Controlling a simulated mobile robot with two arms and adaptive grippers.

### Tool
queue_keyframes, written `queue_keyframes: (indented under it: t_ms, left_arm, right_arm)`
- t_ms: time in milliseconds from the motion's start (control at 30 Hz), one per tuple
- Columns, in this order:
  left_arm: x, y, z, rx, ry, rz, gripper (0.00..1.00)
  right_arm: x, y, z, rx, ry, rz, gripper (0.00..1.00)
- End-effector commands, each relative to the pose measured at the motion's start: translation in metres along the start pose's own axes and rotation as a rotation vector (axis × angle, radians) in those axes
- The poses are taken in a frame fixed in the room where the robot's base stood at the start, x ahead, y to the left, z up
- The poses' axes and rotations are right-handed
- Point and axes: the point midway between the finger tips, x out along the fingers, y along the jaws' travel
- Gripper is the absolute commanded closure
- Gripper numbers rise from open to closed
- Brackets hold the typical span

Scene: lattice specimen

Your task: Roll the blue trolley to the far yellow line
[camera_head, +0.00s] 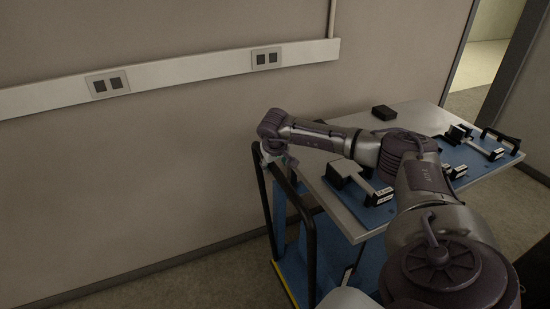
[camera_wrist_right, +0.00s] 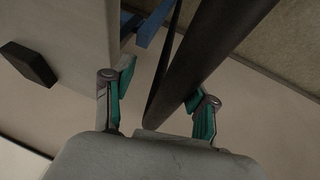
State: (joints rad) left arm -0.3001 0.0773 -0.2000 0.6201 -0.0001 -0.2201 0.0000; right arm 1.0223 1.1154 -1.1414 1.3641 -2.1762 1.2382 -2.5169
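My right gripper (camera_head: 272,158) is at the top of this handle. In the right wrist view, its teal-padded fingers (camera_wrist_right: 162,97) are spread, with the dark handle tube (camera_wrist_right: 215,45) running between them; contact is unclear. A yellow strip (camera_head: 285,285) shows along the trolley's lower left edge; I cannot tell whether it is on the trolley or floor. My left gripper is out of view.
A grey-topped table (camera_head: 335,205) carries blue trays with white and black parts (camera_head: 355,180) and a black block (camera_head: 384,112). The wall with a white rail (camera_head: 190,75) is behind. Carpet (camera_head: 200,280) is clear left of the trolley. A doorway (camera_head: 485,65) opens at the upper right.

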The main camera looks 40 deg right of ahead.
Motion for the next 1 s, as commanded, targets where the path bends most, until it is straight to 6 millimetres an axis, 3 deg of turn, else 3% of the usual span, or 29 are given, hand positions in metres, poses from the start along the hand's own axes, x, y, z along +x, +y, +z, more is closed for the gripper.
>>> queue_keyframes:
  t_ms: [267, 700, 1000]
  left_arm:
    - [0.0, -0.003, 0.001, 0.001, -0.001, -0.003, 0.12]
    - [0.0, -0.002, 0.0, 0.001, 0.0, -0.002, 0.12]
    - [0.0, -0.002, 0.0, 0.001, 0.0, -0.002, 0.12]
  right_arm:
    - [-0.015, 0.0, -0.001, 0.0, 0.003, -0.003, 0.43]
    - [-0.102, 0.0, -0.001, 0.001, 0.003, -0.002, 0.43]
    - [-0.12, 0.001, 0.0, 0.002, 0.0, 0.001, 0.43]
